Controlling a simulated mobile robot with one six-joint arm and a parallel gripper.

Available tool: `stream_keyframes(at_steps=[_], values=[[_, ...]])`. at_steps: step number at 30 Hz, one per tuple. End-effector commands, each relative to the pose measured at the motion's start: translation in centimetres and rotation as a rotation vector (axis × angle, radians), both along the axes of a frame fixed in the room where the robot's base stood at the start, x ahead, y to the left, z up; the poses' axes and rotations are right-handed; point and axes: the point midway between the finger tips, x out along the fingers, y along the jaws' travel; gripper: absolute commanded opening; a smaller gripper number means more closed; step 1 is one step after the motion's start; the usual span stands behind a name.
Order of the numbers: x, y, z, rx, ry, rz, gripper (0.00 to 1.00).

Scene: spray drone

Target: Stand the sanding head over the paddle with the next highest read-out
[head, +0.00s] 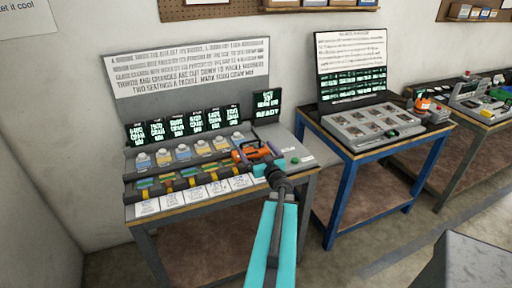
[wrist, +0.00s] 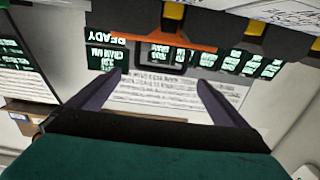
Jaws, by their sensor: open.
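An orange tool with a dark handle loop, apparently the sanding head (head: 250,151), is at the right end of the left bench, by my gripper (head: 258,156). In the wrist view its orange part (wrist: 192,43) lies beyond my gripper (wrist: 160,78), whose purple fingers are spread with nothing clearly clamped between them. A row of paddles (head: 167,183) with coloured faces lies along the bench front, crossed by dark and yellow parts. Dark read-out screens (head: 177,127) with green text stand behind; their figures are too small to read. A taller screen (head: 267,104) reads READY.
Several small bottles (head: 183,152) stand between screens and paddles. White cards (head: 194,193) line the bench front. A green button (head: 295,160) sits on the bench's right part. A blue-framed bench (head: 345,160) with a grey tray (head: 372,126) stands to the right.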

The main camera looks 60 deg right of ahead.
Motion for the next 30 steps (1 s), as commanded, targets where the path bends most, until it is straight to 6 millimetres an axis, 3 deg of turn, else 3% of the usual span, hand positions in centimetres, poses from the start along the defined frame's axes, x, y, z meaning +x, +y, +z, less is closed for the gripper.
stream_keyframes(at_steps=[12, 30], values=[[-3.5, 2.6, 0.0, -0.001, 0.001, -0.001, 0.98], [-4.2, 2.3, -0.3, -0.005, -0.006, 0.013, 0.98]])
